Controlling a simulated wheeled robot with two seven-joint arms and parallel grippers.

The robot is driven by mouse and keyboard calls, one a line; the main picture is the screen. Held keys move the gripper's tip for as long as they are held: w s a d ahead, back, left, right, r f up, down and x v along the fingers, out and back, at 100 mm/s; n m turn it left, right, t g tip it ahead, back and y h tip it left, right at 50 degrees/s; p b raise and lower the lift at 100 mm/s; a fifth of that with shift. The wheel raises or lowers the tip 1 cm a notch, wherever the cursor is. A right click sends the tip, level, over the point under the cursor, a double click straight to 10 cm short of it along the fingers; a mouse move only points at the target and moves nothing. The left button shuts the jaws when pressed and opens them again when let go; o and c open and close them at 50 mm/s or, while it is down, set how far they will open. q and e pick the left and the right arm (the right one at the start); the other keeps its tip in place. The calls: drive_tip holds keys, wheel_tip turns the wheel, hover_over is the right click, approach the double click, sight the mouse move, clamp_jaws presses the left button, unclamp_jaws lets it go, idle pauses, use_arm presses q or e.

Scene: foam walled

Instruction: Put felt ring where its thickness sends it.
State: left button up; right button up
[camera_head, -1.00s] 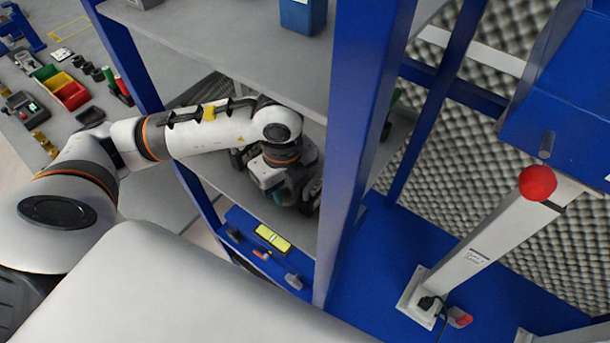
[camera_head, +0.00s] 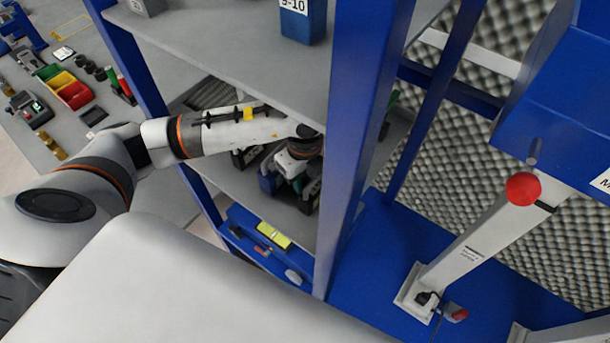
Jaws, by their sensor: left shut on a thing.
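My left arm comes in from the left and reaches between the blue posts of a shelf unit. I cannot pick out the felt ring. A blue bin (camera_head: 303,20) labelled "5-10" stands on the upper shelf (camera_head: 215,45). A grey bin (camera_head: 146,6) stands left of it, its label unreadable. My right gripper is not in view.
Blue shelf posts (camera_head: 352,150) stand close beside the arm, and the upper shelf hangs above it. A lower blue tray holds a yellow-green level (camera_head: 273,235). A workbench with red and yellow bins (camera_head: 75,94) is at far left. A red ball knob (camera_head: 522,189) is at right.

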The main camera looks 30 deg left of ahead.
use_arm(q)
drive_tip(key=o, duration=1)
drive_tip(key=shift+f, duration=0.1)
wheel_tip(320, 180, up, 8)
drive_tip(key=shift+f, duration=0.1)
